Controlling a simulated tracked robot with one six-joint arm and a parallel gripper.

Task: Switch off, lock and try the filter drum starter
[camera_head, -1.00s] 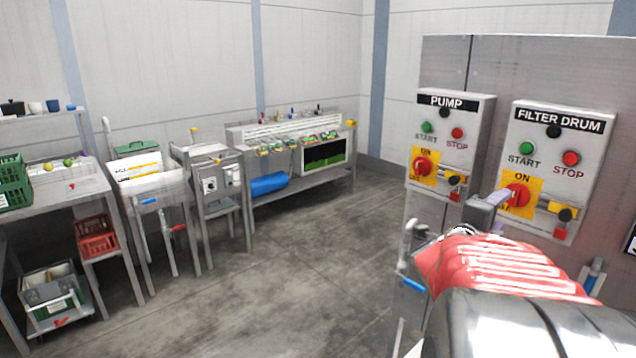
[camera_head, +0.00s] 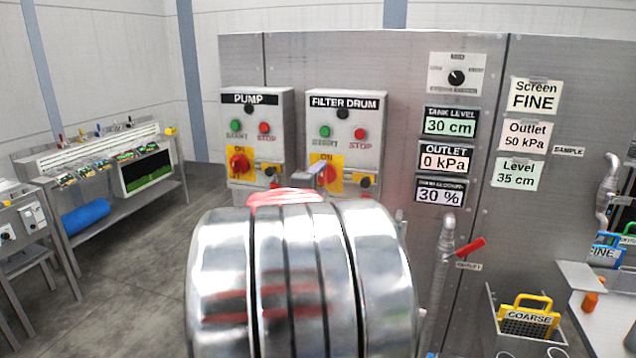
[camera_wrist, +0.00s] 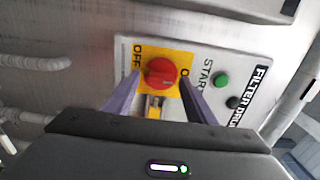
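The filter drum starter (camera_head: 374,132) is a grey box on the steel panel, with a green START button (camera_head: 325,131) and a red STOP button (camera_head: 360,134). Its red rotary switch (camera_wrist: 158,73) sits on a yellow plate marked ON and OFF. The handle seems to lie along the line towards ON, whose label is partly hidden. My gripper (camera_wrist: 160,80) is open, its two fingers on either side of the switch; I cannot tell whether they touch it. In the head view my arm hides the starter's lower left. A yellow part with a black end (camera_head: 366,181) sits beside the switch.
A like PUMP starter (camera_head: 257,108) stands close on the left. Gauges and labels, including TANK LEVEL (camera_head: 451,121), are on the right. A red-handled valve pipe (camera_head: 444,250) and a COARSE screen basket (camera_head: 527,318) are lower right.

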